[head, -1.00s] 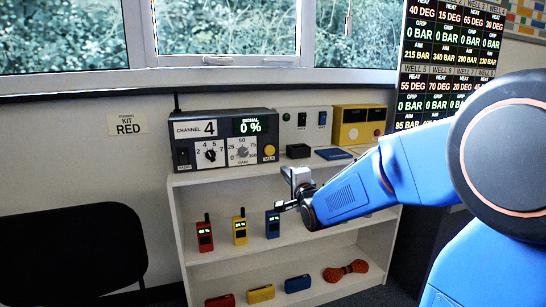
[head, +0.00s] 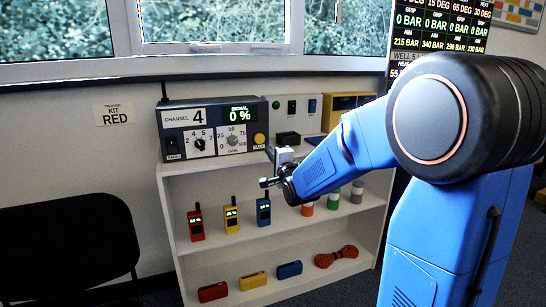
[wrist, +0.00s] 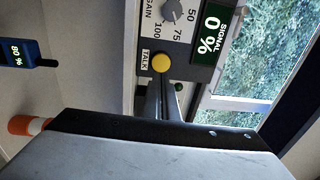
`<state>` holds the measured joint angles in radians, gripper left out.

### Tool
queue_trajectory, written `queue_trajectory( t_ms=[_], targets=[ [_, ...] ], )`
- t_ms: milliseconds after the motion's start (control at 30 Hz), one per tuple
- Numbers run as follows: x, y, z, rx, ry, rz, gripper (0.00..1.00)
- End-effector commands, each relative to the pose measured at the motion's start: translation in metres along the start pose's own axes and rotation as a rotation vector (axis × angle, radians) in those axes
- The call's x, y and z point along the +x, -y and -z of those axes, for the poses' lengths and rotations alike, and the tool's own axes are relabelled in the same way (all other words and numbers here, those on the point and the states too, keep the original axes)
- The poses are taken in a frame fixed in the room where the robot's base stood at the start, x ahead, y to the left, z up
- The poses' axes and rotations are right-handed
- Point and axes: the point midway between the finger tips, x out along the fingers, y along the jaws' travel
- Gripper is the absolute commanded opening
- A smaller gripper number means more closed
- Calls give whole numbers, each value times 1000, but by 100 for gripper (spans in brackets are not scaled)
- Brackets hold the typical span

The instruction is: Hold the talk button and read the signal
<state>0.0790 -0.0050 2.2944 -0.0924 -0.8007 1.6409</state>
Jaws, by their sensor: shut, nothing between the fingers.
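The radio unit (head: 212,130) stands on the shelf's top, reading channel 4. Its yellow talk button (head: 259,139) is at the lower right of its face; the button also shows in the wrist view (wrist: 161,63). The signal display (head: 240,114) reads 0 %, and the wrist view shows the same reading (wrist: 210,38). My gripper (head: 266,183) is shut and empty, below and slightly right of the button in the head view.
Red, yellow and blue handsets (head: 231,216) stand on the middle shelf, with striped cans (head: 333,199) to their right. A black chair (head: 68,245) stands at left.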

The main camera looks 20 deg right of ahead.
Motion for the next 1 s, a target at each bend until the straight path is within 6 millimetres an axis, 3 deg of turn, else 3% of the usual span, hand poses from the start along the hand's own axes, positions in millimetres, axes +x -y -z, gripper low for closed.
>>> queue_trajectory(
  t_ms=[300, 500, 1000],
  targets=[
    [56, -1, 0, 0, -1, -1, 0],
    [79, 0, 0, 0, -1, 1, 0],
    [88, 0, 0, 0, 0, 0, 0]
  ],
)
